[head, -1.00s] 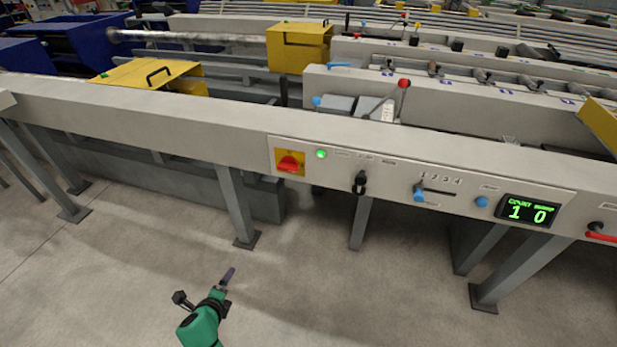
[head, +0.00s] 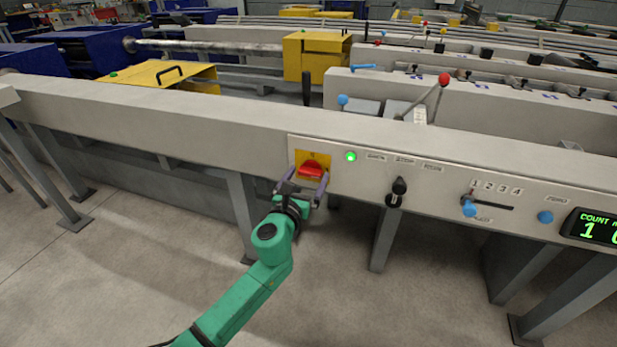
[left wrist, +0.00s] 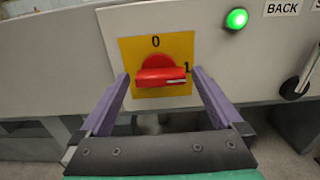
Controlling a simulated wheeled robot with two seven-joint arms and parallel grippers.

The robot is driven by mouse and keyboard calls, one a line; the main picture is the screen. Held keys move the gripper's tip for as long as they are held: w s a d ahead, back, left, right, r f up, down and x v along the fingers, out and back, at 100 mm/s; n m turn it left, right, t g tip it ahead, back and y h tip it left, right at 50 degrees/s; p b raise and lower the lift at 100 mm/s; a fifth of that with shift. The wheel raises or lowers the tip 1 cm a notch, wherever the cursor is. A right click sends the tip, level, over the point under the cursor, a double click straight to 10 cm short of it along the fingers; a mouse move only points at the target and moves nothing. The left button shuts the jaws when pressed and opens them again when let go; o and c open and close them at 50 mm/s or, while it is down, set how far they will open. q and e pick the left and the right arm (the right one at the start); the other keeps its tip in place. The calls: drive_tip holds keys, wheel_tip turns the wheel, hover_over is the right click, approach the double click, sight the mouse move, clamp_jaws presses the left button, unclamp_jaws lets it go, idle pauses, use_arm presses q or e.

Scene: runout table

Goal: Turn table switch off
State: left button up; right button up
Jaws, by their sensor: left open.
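The table switch is a red rotary knob (head: 312,170) on a yellow plate (head: 323,159) at the left end of the control panel. In the left wrist view the knob (left wrist: 160,74) lies level, its white mark at the 1 on the right; the 0 is at the top of the plate. A green lamp (head: 351,157) beside it is lit. My left gripper (head: 304,187) is open, with its purple fingers on either side of the knob. In the left wrist view the fingers (left wrist: 158,88) show a gap to each side of it. My right gripper is not in view.
To the right on the panel (head: 430,205) are a black lever (head: 397,192), a blue slider knob (head: 468,208), a blue button (head: 545,217) and a count display (head: 598,229). Table legs stand below. The floor in front is clear.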

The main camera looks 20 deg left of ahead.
use_arm(q)
drive_tip(key=shift+w, duration=0.5)
drive_tip(key=shift+c, duration=0.3)
drive_tip(key=c, duration=1.2)
drive_tip(key=shift+o, duration=0.2)
